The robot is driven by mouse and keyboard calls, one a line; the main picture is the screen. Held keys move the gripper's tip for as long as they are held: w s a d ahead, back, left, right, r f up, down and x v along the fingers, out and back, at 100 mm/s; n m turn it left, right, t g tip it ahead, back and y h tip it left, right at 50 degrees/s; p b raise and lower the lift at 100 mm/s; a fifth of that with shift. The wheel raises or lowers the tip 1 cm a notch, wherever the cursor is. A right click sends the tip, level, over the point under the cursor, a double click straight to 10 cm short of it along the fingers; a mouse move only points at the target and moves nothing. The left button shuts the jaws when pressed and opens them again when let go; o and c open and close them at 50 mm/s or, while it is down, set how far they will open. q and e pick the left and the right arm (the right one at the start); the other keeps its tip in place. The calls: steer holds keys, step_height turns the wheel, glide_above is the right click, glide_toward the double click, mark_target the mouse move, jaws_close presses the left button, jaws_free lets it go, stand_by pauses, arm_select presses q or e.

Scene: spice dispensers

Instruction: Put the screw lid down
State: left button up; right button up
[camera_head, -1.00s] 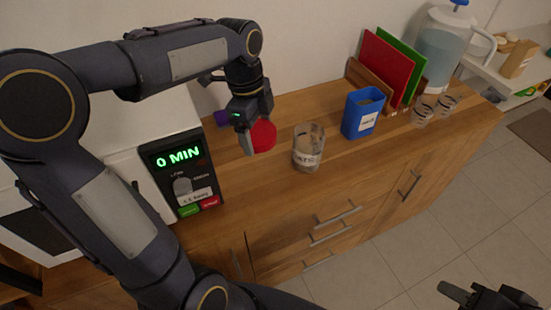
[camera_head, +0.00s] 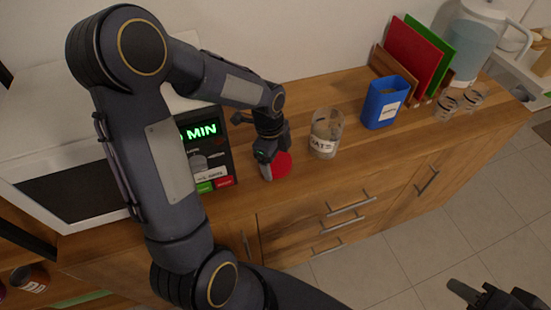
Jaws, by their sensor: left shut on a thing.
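The red round screw lid (camera_head: 283,164) is in my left gripper (camera_head: 268,168), in front of the microwave's control panel. The gripper is shut on the lid, which is tilted with its flat face toward the camera. The lid is low over the wooden counter; I cannot tell if it touches the wood. An open glass jar with a white label (camera_head: 325,133) stands on the counter just right of the lid. My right gripper (camera_head: 480,298) shows at the bottom right over the floor, away from the counter; its fingers appear spread and empty.
The microwave (camera_head: 80,175) stands left of the lid, partly behind my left arm. A blue container (camera_head: 384,103) stands right of the jar, with cutting boards (camera_head: 411,52), small glasses (camera_head: 446,107) and a water jug (camera_head: 480,45) further right. Bare counter (camera_head: 350,165) lies in front of the jar.

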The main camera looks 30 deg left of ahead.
arm_select(q)
steer(key=shift+f, duration=0.2)
steer(key=o, duration=0.5)
steer(key=shift+f, duration=0.1)
steer(key=shift+c, duration=0.2)
steer(key=o, duration=0.4)
steer(key=shift+o, duration=0.2)
steer(key=shift+r, duration=0.5)
step_height(320, 180, up, 11)
steer(key=a, duration=0.1)
steer(key=shift+a+r+p, duration=0.2)
steer(key=shift+a+p, duration=0.05)
steer(key=shift+p, duration=0.05)
